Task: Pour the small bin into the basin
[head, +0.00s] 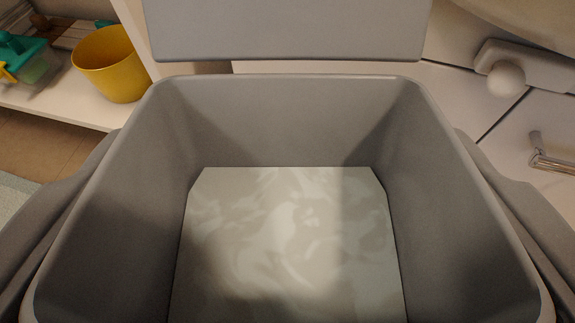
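A yellow round bucket (108,64) stands upright on a pale shelf at the upper left in the head view. It may be the small bin, and I cannot see what it holds. A large grey open container (285,120) fills the middle of the view, close to the camera. Its pale floor is lit in patches, and no loose things show in it. I cannot tell whether this container is the basin or part of my own body. No gripper fingers can be made out.
Teal and yellow toy-like things (22,55) lie on the shelf left of the bucket. White cabinet fronts with a round knob (506,78) and a metal handle (550,158) stand at the right. A flat grey panel (285,28) spans the top middle. Brown floor shows at the lower left.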

